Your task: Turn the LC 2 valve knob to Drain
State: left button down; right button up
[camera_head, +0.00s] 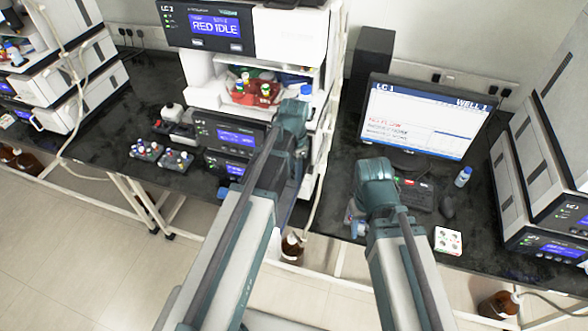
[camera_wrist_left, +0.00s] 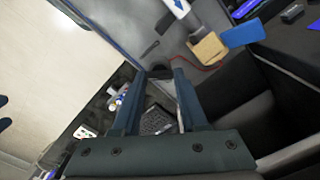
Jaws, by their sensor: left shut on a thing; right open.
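In the left wrist view my left gripper (camera_wrist_left: 160,84) is shut on a small dark round knob (camera_wrist_left: 160,71) on a grey panel (camera_wrist_left: 125,35). The fingertips cover most of the knob, so its pointer and the Drain mark cannot be read. In the head view my left wrist is at the right side of the middle column stack (camera_head: 215,65) and hides the knob. The stack's top label starts with LC; its number is unclear. My right gripper (camera_head: 355,216) is open and empty near the bench's front edge, partly hidden by my arm.
A monitor (camera_head: 425,120) reading LC and WELL 1 stands right of the stack, with a keyboard (camera_head: 412,192) and mouse (camera_head: 447,206) before it. Other stacks stand at left (camera_head: 75,75) and right (camera_head: 545,150). Vial racks (camera_head: 162,155) sit on the bench.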

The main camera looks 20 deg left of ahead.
pick_arm(q)
jog(key=n, duration=1.3)
jog(key=shift+n, duration=2)
jog(key=shift+c, duration=2.2)
grip_release()
